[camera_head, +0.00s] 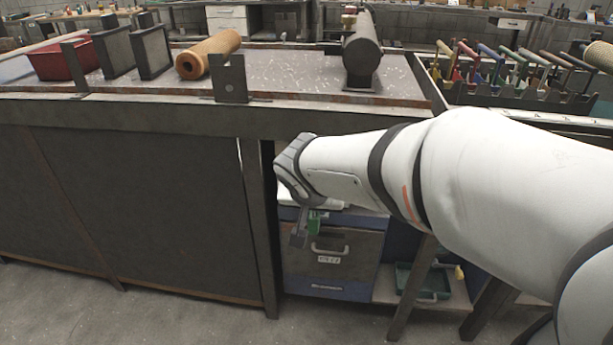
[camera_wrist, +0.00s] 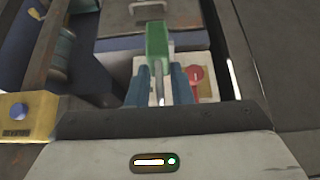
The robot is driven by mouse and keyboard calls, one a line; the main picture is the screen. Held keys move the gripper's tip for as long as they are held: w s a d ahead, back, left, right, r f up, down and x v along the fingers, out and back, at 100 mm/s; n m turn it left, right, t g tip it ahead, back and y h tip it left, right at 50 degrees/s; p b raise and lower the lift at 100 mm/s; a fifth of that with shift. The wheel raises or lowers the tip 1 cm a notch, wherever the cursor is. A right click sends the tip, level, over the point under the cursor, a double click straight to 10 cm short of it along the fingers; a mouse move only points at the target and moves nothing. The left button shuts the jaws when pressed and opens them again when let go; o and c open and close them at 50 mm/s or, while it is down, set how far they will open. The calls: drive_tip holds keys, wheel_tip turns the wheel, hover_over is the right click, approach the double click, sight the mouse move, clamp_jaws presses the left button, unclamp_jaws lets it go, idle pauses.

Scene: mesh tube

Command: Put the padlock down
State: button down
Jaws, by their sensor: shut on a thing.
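The padlock has a green body and a metal shackle. In the wrist view the padlock (camera_wrist: 157,42) stands out beyond the fingertips, with its shackle between the two blue fingers. My gripper (camera_wrist: 164,75) is shut on it. The shackle is mostly hidden there.
A drawer cabinet (camera_head: 330,262) stands under the bench. A pale surface with a red round thing (camera_wrist: 195,74) lies below my fingers in the wrist view. A green bin (camera_head: 422,281) sits right of the cabinet. The bench top (camera_head: 290,75) holds a brown roll (camera_head: 208,53) and a red bin (camera_head: 62,62).

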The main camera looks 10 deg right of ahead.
drive_tip(key=w+d, duration=0.2)
drive_tip(key=w, duration=0.5)
drive_tip(key=w+d, duration=0.3)
drive_tip(key=w, duration=0.4)
drive_tip(key=shift+a+f+b, duration=0.2)
drive_tip(key=shift+f+b, duration=1.95)
drive_tip(key=shift+f, duration=1.35)
drive_tip(key=shift+f, duration=0.25)
drive_tip(key=c, duration=1.3)
unclamp_jaws()
drive_tip(key=shift+r, duration=0.2)
